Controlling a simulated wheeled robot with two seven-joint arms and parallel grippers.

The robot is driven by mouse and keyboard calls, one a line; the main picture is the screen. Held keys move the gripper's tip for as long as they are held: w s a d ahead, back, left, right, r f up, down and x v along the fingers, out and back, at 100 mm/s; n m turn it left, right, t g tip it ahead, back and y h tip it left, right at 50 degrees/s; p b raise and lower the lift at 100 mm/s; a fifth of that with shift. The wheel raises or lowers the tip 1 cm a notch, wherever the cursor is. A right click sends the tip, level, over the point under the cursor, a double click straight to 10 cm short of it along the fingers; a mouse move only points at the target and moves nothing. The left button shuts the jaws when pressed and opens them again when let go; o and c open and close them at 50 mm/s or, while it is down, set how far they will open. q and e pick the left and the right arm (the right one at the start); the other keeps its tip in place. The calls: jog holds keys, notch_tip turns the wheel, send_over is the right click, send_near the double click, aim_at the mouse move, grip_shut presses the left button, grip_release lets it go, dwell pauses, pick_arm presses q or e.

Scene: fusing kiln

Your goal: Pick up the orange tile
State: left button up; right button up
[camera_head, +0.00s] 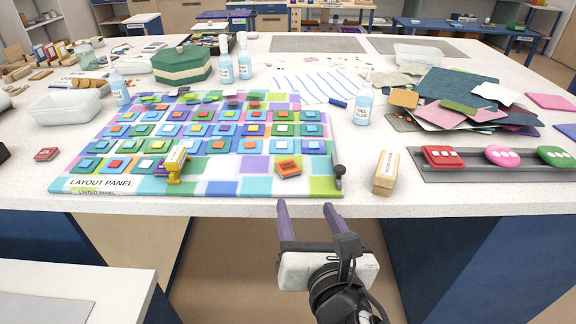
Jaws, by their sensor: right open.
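The orange tile (288,169) lies loose and slightly turned near the front edge of the colorful layout panel (100,183), right of its middle. It has dark markings on top. My right gripper (306,211) has two purple fingers, spread apart with nothing between them. It is in front of the table's front edge, nearer to me than the tile and a little right of it. My left gripper is not in view.
A yellow tool (175,165) stands on the panel left of the tile, and a black knob (338,172) sits at its right corner. A wooden block (386,172) stands to the right, before a grey tray (470,174). A glue bottle (363,106) stands behind.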

jog(key=a+r+n, duration=0.1)
jog(key=r+n, duration=0.1)
jog(key=n, duration=0.1)
send_near(288, 167)
jog(key=shift+w+a+f+t, duration=0.25)
jog(key=shift+w+f+t, duration=0.2)
jog(key=shift+w, duration=0.4)
jog(key=b+x, duration=0.1)
jog(key=x, duration=0.4)
jog(key=shift+w+d+f, duration=0.1)
jog(key=shift+w, duration=0.25)
jog(key=c, duration=1.2)
